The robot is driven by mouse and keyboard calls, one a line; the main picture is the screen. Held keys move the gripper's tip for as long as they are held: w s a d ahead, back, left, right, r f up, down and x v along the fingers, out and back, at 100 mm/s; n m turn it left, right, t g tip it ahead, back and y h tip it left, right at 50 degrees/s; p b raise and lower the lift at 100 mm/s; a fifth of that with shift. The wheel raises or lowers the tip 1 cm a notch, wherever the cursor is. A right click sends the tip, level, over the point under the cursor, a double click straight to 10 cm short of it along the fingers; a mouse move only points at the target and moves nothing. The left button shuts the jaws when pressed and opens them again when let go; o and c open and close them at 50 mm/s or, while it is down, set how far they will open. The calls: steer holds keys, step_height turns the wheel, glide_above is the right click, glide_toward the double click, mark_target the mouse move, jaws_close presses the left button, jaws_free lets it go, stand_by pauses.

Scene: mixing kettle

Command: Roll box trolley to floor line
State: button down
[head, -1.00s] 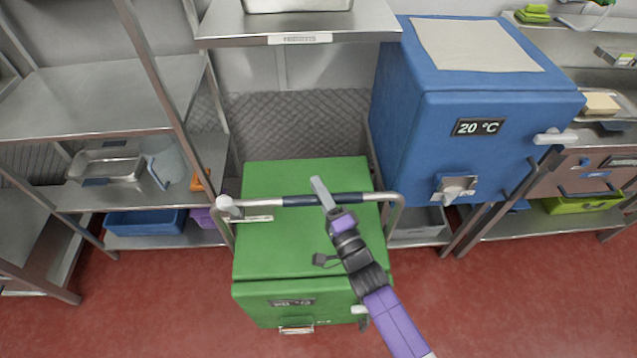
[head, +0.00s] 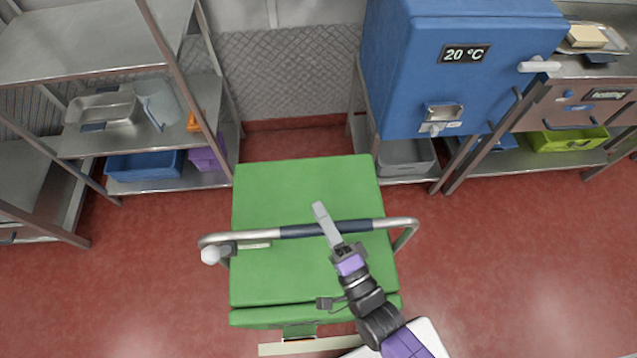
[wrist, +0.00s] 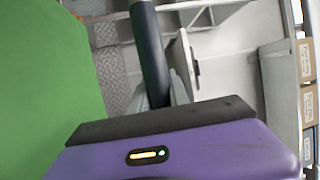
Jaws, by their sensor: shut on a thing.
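The box trolley (head: 290,190) is a green box with a metal push handle across its top; it stands on the red floor in the head view. The handle (head: 300,230) has a dark blue grip in its middle. My gripper (head: 322,212) is shut on that grip. In the wrist view the dark handle bar (wrist: 148,50) runs between my fingers, and the green box side (wrist: 50,60) fills the left. A pale floor line (head: 300,346) shows just below the trolley's near side, partly hidden by the trolley and my arm.
A steel shelf rack (head: 120,142) with trays and bins stands at the left. A blue 20 °C box (head: 460,80) sits on a stand at the right, beside a counter with a lime bin (head: 567,139). Between them is an open bay. Red floor (head: 500,250) is clear at the right.

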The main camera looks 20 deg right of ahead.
steer(key=shift+s+a, duration=0.3)
steer(key=shift+s, duration=0.7)
steer(key=shift+s+a, duration=0.35)
steer(key=shift+s, duration=0.7)
steer(key=shift+s+a, duration=0.3)
steer(key=shift+s, duration=0.7)
steer(key=c, duration=1.3)
jaws_free()
steer(key=shift+o, duration=0.2)
steer(key=b+v, duration=0.2)
steer(key=v, duration=0.5)
steer(key=shift+s, duration=0.4)
steer(key=shift+f, duration=0.1)
